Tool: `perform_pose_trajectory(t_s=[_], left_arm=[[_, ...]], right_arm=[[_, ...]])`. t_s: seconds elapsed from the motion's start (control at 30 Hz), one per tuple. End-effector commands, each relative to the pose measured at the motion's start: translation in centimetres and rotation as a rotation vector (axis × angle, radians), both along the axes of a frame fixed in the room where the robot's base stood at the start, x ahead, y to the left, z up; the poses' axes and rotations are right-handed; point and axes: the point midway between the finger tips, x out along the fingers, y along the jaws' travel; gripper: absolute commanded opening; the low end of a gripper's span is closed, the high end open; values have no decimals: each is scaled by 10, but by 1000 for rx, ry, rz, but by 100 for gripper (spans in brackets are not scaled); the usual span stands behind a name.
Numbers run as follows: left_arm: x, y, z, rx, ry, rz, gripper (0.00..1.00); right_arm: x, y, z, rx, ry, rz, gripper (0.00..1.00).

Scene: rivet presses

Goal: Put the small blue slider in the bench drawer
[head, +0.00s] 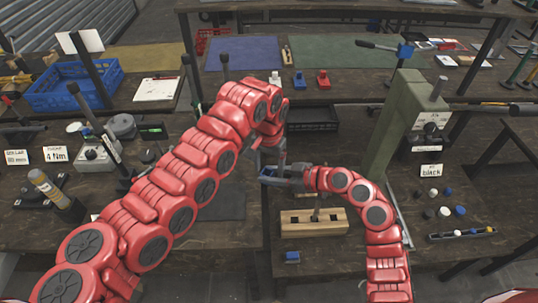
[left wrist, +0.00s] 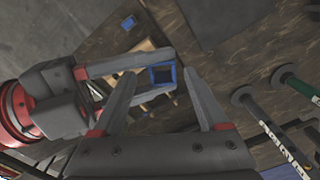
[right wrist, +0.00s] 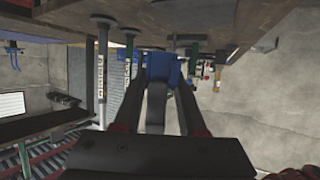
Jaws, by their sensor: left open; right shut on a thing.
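My right gripper (head: 286,180) is shut on a small blue piece (head: 268,172), held above the bench. In the right wrist view the blue piece (right wrist: 163,68) sits between the fingertips. In the left wrist view it looks like a hollow blue block (left wrist: 163,75). My left gripper (head: 268,158) is open, its fingertips close to the held piece; I cannot tell whether they touch it. A second small blue piece (head: 292,257) lies near the bench's front edge. I cannot tell which piece is the slider. No bench drawer is clearly visible.
A wooden block with slots (head: 314,223) stands below the right gripper. A green press (head: 398,125) stands to the right. A black tray (head: 312,118) lies behind. Blue (head: 299,80) and red (head: 322,79) pieces stand on the rear shelf. The front bench middle is partly clear.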

Motion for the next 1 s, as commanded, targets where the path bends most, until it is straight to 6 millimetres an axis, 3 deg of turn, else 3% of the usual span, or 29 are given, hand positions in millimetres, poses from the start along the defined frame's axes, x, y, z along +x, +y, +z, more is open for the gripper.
perform_pose_trajectory(t_s=[0.2,0.5,0.9,1.0], left_arm=[[0,0,-19,0,0,0,76],[0,-1,-21,-1,-2,-1,76],[-1,-2,-20,-3,1,-3,4],[-1,-3,-20,-4,1,-5,0]], right_arm=[[0,0,0,0,0,0,0],[0,0,0,0,0,0,0],[0,0,0,0,0,0,0],[0,0,0,0,0,0,0]])
